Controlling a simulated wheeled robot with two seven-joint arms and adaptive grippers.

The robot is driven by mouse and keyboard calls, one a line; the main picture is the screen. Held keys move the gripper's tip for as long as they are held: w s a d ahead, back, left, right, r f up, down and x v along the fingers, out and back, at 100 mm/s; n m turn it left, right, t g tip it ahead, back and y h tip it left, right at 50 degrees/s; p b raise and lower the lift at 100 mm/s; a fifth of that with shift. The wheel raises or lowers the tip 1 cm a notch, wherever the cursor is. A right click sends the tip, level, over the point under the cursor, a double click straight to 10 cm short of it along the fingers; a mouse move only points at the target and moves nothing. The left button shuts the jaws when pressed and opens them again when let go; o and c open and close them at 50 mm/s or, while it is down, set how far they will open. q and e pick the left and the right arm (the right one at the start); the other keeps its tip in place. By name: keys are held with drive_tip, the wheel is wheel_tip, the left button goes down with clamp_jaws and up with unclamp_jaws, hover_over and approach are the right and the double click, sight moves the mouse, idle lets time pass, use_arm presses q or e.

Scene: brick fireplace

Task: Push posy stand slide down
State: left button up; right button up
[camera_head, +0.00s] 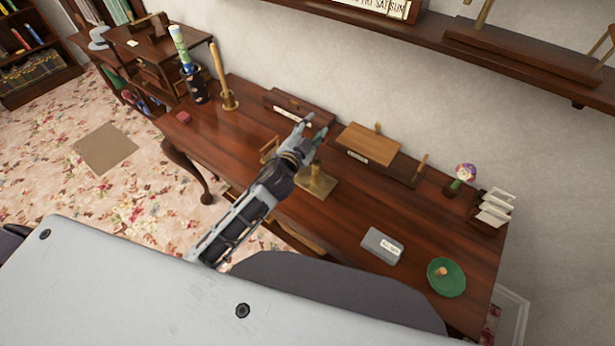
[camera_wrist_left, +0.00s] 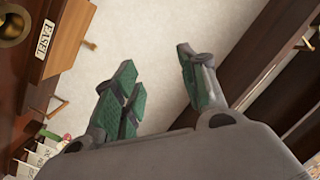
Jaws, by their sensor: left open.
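A brass stand has a square base (camera_head: 318,185) on the desk, just below my left gripper in the head view; its upper part is largely hidden by the gripper. I cannot tell for sure whether it is the posy stand or where its slide is. A small posy (camera_head: 466,173) of purple and white flowers stands in a dark holder at the desk's right back. My left gripper (camera_head: 315,127) is raised over the desk with its fingers apart. In the left wrist view its green-padded fingers (camera_wrist_left: 157,85) have nothing visible between them. My right gripper is not in view.
On the desk (camera_head: 240,150) are a wooden box (camera_head: 369,144), a brass candlestick (camera_head: 228,98), a letter rack (camera_head: 494,209), a grey box (camera_head: 382,246) and a green dish (camera_head: 446,277). A wall shelf (camera_head: 470,45) hangs above. The desk's right front is partly clear.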

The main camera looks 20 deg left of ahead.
use_arm(q)
drive_tip(key=d+r+m+g+h, duration=0.1)
drive_tip(key=d+r+m+h, duration=1)
drive_tip(key=d+m, duration=0.1)
drive_tip(key=s+d+f+m+g+h, duration=0.3)
drive_tip(key=s+d+m+g, duration=0.35)
drive_tip(key=m+g, duration=0.6)
drive_tip(key=a+f+m+g+y, duration=0.4)
drive_tip(key=a+f+m+y, duration=0.25)
drive_tip(key=f, duration=0.25)
drive_tip(key=w+a+f+y, duration=0.2)
drive_tip(key=a+y, duration=0.6)
drive_tip(key=a, duration=0.6)
drive_tip(key=shift+a+f+n, duration=0.3)
drive_tip(key=shift+f, duration=0.1)
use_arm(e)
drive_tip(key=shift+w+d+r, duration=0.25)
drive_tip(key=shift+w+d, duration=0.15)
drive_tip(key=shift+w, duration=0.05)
use_arm(q)
drive_tip(key=shift+f+p, duration=0.1)
drive_tip(key=shift+p, duration=0.2)
